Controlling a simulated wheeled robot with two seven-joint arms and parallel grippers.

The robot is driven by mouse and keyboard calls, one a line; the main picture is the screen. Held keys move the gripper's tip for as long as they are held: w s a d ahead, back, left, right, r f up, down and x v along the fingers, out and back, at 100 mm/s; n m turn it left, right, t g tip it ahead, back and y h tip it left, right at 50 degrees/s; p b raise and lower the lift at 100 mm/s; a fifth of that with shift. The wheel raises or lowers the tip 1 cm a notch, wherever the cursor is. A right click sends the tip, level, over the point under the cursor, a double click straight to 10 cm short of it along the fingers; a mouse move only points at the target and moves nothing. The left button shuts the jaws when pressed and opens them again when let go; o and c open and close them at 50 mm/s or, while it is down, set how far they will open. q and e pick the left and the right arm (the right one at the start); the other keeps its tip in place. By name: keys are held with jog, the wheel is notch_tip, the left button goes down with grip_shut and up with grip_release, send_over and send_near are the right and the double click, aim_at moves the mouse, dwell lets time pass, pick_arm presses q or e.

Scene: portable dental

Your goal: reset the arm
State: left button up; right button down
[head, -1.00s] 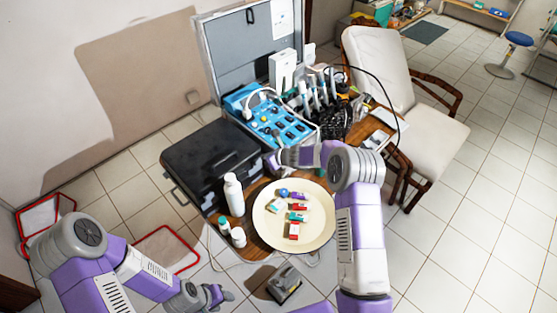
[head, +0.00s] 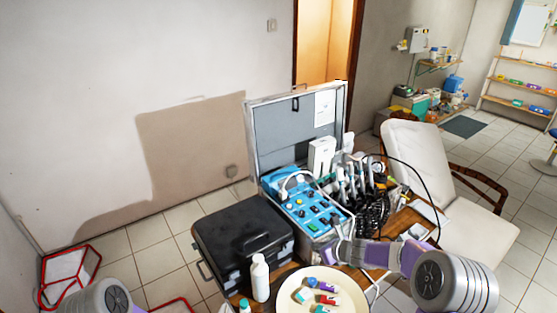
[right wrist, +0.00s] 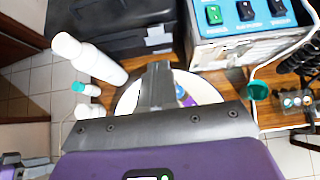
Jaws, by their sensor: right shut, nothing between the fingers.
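My right arm comes in from the lower right in the head view. Its gripper (head: 334,251) is in front of the blue control panel, above the back of the plate. In the right wrist view the fingers (right wrist: 158,84) are together and empty, over the cream plate (right wrist: 207,90). In the head view the plate (head: 290,297) holds several small coloured items and is cut off by the bottom edge. Of my left arm, only a part shows at the lower left; its gripper is out of view.
A black case (head: 243,236) and a white bottle (head: 260,278) stand left of the plate. The open dental unit (head: 306,207) with handpieces and cables is behind it. A cream chair (head: 420,160) stands right. Open tiled floor lies farther right.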

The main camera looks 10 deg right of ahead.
jog(key=s+a+f+n+g+h, duration=0.1)
jog(key=s+a+f+n+g, duration=0.15)
jog(key=s+f+n, duration=0.45)
jog(key=s+a+f+n+g, duration=0.1)
jog(key=s+f+n+g, duration=0.25)
jog(key=s+f, duration=0.5)
jog(key=s+a+f+n+g+b, duration=0.1)
jog(key=s+a+f+n, duration=0.2)
jog(key=s+n, duration=0.5)
jog(key=s+a+f+n+g+b, duration=0.1)
jog(key=s+a+f+n, duration=0.3)
jog(key=s+n, duration=0.5)
jog(key=shift+s+a+f+y, duration=0.15)
jog(key=shift+s+f+y, duration=0.15)
jog(key=shift+s+f, duration=0.4)
jog(key=shift+w, duration=0.15)
